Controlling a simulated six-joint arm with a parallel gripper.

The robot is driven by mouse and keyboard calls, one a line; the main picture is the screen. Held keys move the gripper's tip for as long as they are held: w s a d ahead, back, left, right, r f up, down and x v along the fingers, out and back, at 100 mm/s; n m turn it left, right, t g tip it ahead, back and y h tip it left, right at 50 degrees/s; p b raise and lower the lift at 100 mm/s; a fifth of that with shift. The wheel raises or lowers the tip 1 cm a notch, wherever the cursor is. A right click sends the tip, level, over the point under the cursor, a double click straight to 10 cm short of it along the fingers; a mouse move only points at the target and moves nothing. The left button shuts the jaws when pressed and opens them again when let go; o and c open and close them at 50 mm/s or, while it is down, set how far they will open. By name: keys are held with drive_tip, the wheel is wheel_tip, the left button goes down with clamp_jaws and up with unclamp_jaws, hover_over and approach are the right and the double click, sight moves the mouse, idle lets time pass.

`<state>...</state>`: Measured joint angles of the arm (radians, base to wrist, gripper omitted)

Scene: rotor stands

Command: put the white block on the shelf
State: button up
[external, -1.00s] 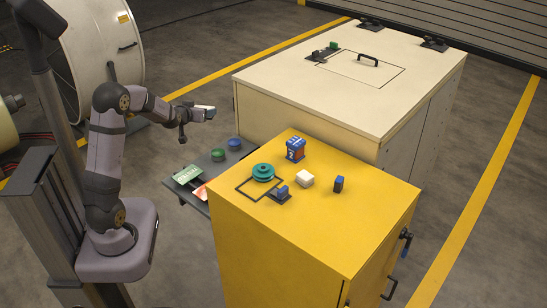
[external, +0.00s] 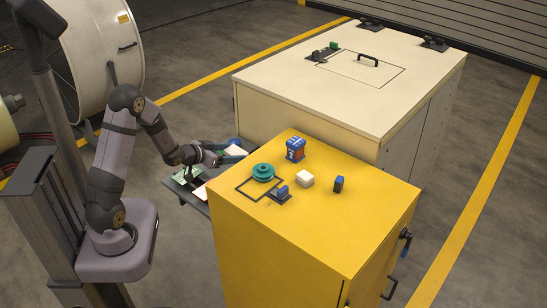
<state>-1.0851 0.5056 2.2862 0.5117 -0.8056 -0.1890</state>
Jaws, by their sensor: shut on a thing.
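My gripper (external: 234,155) is low over the dark shelf (external: 170,182) at the left side of the yellow cabinet. It is shut on a small pale block (external: 236,150), which looks like the white block. The fingers partly hide it, and I cannot tell whether it touches the shelf.
The yellow cabinet (external: 300,235) carries a teal pulley-like part (external: 263,172), a blue and brown block (external: 295,149), a blue part on a dark plate (external: 281,192) and a small dark blue block (external: 339,184). A blue round piece (external: 234,141) shows behind my gripper.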

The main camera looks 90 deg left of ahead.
idle(0.3)
drive_tip(key=shift+f+b, duration=0.5)
drive_tip(key=shift+f, duration=4.5)
drive_tip(key=shift+f, duration=0.1)
drive_tip(key=shift+f, duration=0.1)
drive_tip(key=o, duration=1.2)
drive_tip(key=shift+r, duration=0.2)
drive_tip(key=shift+v, duration=3.8)
